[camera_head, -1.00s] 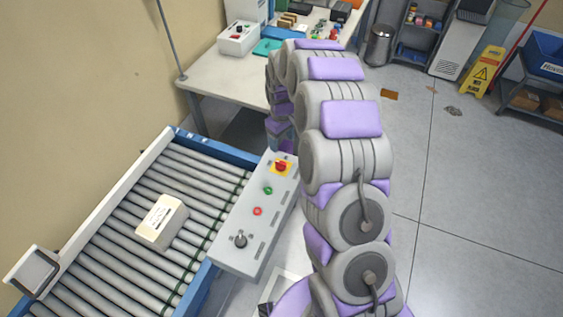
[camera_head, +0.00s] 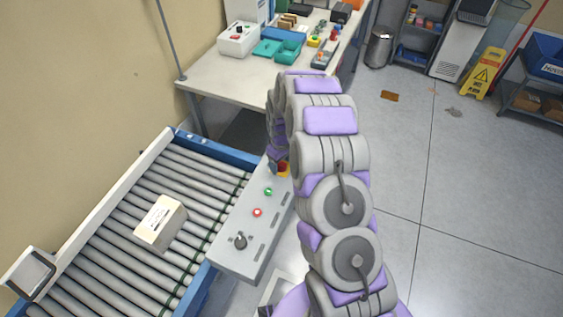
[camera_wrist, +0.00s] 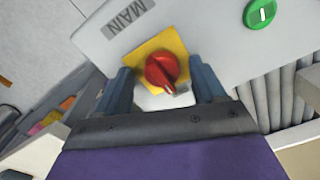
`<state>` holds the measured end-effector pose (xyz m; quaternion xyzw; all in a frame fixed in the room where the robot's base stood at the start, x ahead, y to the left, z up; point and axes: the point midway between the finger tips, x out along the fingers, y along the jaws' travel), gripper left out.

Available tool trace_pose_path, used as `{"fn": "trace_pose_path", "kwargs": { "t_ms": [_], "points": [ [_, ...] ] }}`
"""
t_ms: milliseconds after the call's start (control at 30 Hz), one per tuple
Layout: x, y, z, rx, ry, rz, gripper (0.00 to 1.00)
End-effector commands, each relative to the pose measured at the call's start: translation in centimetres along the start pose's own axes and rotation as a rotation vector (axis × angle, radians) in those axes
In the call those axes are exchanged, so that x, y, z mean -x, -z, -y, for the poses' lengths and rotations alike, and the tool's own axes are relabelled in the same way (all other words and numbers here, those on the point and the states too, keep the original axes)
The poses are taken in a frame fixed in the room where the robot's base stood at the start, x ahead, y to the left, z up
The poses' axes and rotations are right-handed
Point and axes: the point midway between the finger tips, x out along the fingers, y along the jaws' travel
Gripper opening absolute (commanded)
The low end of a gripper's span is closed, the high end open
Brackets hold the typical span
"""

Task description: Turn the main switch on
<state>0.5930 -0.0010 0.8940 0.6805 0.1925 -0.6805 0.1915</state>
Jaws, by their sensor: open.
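The main switch is a red rotary knob (camera_wrist: 162,70) on a yellow square plate (camera_wrist: 143,55), with the label MAIN (camera_wrist: 128,17) beside it in the wrist view. In the head view the switch (camera_head: 282,168) is partly hidden by my arm at the far end of the grey control panel (camera_head: 232,252). My gripper (camera_wrist: 162,84) is open, its two blue-grey fingers on either side of the red knob. I cannot tell whether a finger touches it.
A green button (camera_head: 268,192), a red button (camera_head: 257,212) and a black selector (camera_head: 240,241) are on the panel. A roller conveyor (camera_head: 110,262) with a box (camera_head: 160,223) lies left. A table (camera_head: 215,82) stands behind.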

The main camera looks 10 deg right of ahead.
Motion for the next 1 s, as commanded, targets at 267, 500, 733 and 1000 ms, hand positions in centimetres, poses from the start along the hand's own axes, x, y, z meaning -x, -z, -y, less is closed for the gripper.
{"fn": "trace_pose_path", "kwargs": {
  "t_ms": [267,500,733,1000],
  "points": [
    [0.00,0.00,0.01,0.000,0.000,0.000,0.52],
    [0.00,-0.01,0.02,0.000,0.001,0.001,0.29],
    [0.00,-0.06,0.03,-0.001,0.001,0.001,0.14],
    [0.05,-0.14,0.03,-0.050,0.002,0.003,0.14]
  ]
}}
